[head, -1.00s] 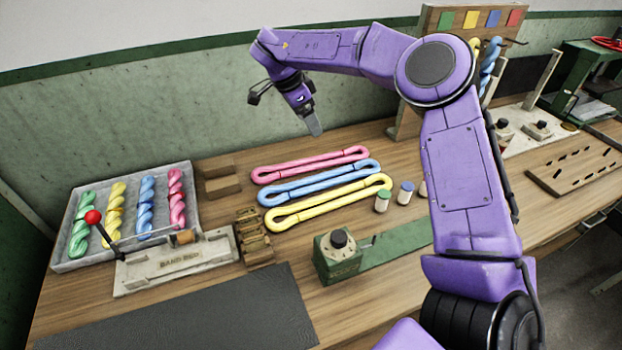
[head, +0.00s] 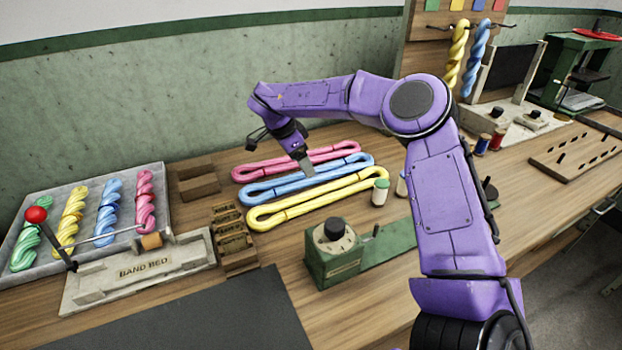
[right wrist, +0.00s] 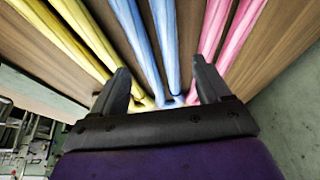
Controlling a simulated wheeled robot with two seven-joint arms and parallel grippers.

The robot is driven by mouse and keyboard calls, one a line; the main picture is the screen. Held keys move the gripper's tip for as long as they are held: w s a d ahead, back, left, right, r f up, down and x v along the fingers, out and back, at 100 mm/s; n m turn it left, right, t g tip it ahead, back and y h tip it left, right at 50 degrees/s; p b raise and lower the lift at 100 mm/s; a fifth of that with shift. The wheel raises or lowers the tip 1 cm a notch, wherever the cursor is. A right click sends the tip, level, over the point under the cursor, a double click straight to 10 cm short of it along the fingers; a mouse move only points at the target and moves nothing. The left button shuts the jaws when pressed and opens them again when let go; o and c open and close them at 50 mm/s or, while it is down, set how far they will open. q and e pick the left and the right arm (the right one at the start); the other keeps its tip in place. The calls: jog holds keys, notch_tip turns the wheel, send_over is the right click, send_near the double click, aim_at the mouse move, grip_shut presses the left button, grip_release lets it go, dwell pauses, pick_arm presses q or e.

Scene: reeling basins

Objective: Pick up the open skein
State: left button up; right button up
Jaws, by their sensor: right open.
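Three open skeins lie side by side on the bench as long flat loops: a pink one (head: 262,170) at the back, a blue one (head: 262,191) in the middle and a yellow one (head: 318,201) in front. My right gripper (head: 309,172) is over the blue skein in the head view, pointing down. In the right wrist view its two fingers (right wrist: 162,90) are apart, with the blue skein (right wrist: 168,45) running between them. The yellow skein (right wrist: 88,35) and the pink skein (right wrist: 213,30) pass on either side. Nothing is held. My left gripper is not seen.
A grey tray (head: 160,184) of twisted skeins stands at the left, behind a band bed (head: 145,268) with a red-knobbed lever. Small spools (head: 380,193) and a green device (head: 332,255) stand in front of the skeins. A pegged board (head: 430,50) rises behind.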

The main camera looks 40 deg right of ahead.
jog(key=x, duration=0.5)
jog(key=shift+s+d+r, duration=0.1)
jog(key=shift+s+d, duration=0.1)
jog(key=shift+s, duration=0.1)
jog(key=c, duration=0.9)
jog(key=shift+o, duration=0.2)
